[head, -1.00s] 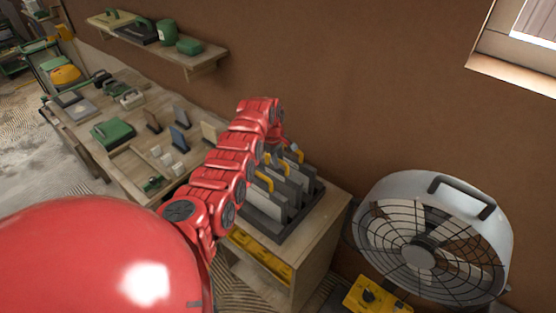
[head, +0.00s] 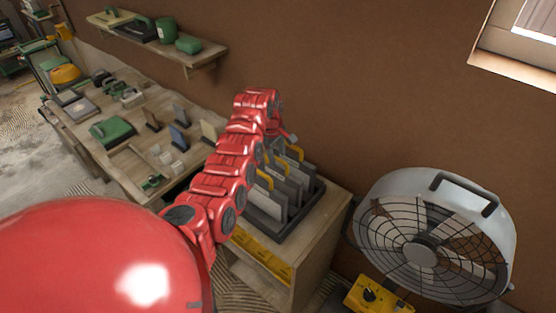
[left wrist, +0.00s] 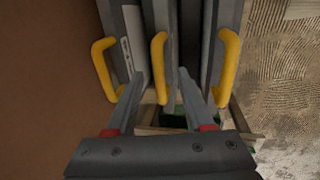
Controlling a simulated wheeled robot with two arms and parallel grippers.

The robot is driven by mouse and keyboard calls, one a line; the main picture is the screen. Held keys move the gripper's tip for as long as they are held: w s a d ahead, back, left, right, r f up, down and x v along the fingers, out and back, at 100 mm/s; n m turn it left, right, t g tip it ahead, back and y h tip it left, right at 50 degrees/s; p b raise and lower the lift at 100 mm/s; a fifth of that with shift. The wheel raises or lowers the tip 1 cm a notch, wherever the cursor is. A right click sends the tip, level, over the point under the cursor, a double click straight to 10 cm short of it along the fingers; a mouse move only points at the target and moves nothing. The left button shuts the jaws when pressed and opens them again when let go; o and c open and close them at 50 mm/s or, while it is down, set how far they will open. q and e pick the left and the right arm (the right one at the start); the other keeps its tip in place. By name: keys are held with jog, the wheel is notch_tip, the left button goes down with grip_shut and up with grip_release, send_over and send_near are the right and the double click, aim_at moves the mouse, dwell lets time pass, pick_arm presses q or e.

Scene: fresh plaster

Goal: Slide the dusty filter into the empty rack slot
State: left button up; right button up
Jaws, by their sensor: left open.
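The dark rack (head: 312,206) stands on a wooden stand and holds several upright grey filters (head: 268,203) with yellow handles. I cannot tell which filter is the dusty one, and my arm hides part of the rack. In the left wrist view, three yellow handles stand in a row: left (left wrist: 103,68), middle (left wrist: 158,62) and right (left wrist: 228,62). My left gripper (left wrist: 160,80) is open, with one fingertip on each side of the middle handle. I cannot tell whether they touch it. A dark gap shows between the middle and right filters. My right gripper is not in view.
A large round fan (head: 430,240) stands right of the wooden stand (head: 318,245), with a yellow box (head: 375,296) below it. A workbench (head: 125,150) with tools lies to the left. The brown wall (head: 340,90) is close behind the rack.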

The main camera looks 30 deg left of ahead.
pick_arm(q)
notch_tip(320, 180, up, 14)
jog(key=s+b, duration=0.2)
jog(key=b, duration=0.1)
jog(key=shift+s+a+r, duration=0.15)
jog(key=shift+s, duration=0.15)
jog(key=shift+w, duration=0.1)
